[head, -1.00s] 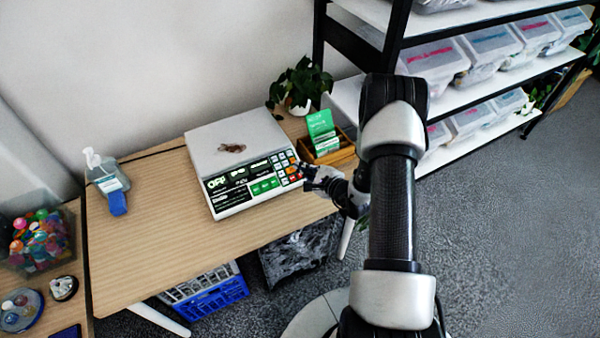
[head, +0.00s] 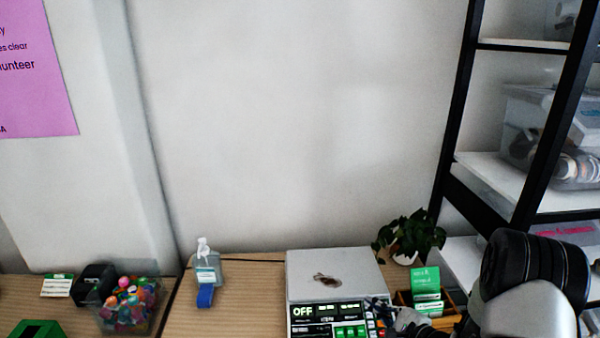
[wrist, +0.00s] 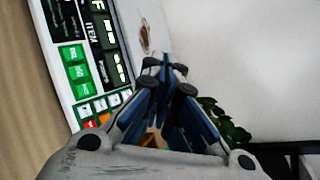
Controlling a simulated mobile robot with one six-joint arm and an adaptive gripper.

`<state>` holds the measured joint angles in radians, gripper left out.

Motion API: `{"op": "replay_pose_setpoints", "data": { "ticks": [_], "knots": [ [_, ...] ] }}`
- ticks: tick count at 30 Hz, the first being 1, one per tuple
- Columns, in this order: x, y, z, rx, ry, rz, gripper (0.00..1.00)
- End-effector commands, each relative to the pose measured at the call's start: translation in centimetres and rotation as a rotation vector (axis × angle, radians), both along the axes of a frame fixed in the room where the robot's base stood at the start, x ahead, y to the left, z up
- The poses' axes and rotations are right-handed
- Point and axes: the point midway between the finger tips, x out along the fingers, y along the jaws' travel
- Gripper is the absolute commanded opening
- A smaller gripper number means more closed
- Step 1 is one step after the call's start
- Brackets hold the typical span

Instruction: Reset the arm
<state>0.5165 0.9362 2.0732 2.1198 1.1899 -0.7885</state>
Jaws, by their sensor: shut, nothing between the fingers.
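My gripper (wrist: 166,72) is shut and empty in the wrist view, its fingertips together, close by the scale's keypad. In the head view only part of my gripper (head: 408,318) shows at the bottom, at the right edge of the scale (head: 300,275). The scale has a white plate with a small brown item (head: 326,280) on it, and its left display reads OFF. The scale's panel (wrist: 85,60) also shows in the wrist view, tilted. I cannot tell whether the fingertips touch the scale.
A card holder with green cards (head: 426,282) and a potted plant (head: 410,238) stand right of the scale. A sanitizer bottle (head: 208,268) and a tub of colourful balls (head: 128,305) stand left. A black-framed shelf (head: 490,185) rises at the right. Bare table lies between bottle and scale.

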Motion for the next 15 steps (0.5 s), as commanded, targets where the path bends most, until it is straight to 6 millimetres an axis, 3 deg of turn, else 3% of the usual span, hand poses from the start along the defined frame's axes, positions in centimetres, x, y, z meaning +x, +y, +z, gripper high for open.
{"op": "replay_pose_setpoints", "data": {
  "ticks": [1,6,10,15],
  "knots": [
    [-0.2,2.6,3.5,-0.022,-0.027,0.100,0.00],
    [-4.6,11.1,11.5,-0.123,-0.048,0.448,0.00],
    [-9.9,15.7,15.7,-0.251,-0.043,0.689,0.00],
    [-17.7,18.6,18.8,-0.482,-0.020,0.952,0.00]
  ]
}}
